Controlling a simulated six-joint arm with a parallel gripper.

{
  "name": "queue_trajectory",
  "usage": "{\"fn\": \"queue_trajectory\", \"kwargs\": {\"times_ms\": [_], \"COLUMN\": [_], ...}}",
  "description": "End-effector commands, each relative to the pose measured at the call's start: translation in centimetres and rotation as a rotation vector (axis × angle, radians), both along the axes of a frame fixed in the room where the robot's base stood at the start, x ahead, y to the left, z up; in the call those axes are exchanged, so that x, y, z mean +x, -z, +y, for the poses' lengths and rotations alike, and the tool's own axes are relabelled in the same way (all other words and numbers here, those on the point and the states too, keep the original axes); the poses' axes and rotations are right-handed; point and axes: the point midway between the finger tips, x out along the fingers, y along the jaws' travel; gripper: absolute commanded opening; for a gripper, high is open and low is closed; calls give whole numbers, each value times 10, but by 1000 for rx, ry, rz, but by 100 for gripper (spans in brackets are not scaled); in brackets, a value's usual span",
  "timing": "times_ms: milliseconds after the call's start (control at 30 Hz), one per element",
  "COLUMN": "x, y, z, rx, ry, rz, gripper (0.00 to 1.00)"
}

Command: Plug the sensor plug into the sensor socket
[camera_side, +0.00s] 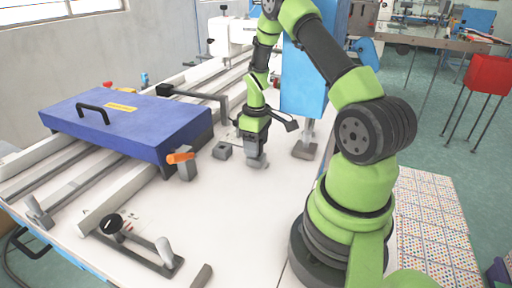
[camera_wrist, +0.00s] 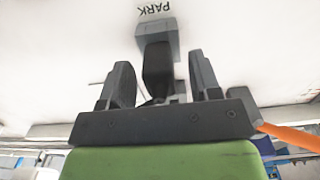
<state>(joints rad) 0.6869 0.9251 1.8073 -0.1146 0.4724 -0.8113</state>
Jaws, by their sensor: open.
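My gripper (camera_side: 256,158) is low over the white table, right of the blue box. In the wrist view its two grey fingers stand apart, one on each side of a black piece, which looks like the sensor plug (camera_wrist: 157,68). A grey block (camera_wrist: 156,34) is just beyond the black piece, next to the printed word PARK. I cannot pick out the sensor socket for certain; a small grey block (camera_side: 222,151) stands left of the gripper.
The blue box (camera_side: 135,122) with a black handle lies across white rails on the left. An orange lever (camera_side: 180,157) sticks out at its corner. A black bar with a knob (camera_side: 140,243) is in front. A blue panel (camera_side: 312,75) stands behind the gripper. The front middle of the table is clear.

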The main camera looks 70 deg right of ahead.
Motion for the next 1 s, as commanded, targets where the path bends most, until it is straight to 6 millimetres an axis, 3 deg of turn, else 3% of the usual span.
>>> {"fn": "queue_trajectory", "kwargs": {"times_ms": [200,433,467,1000], "x": [0,0,0,0], "y": [0,0,0,-13], "z": [0,0,0,0], "rx": [0,0,0,0], "ry": [0,0,0,-1], "rz": [0,0,0,0], "gripper": [55,2,0,0]}}
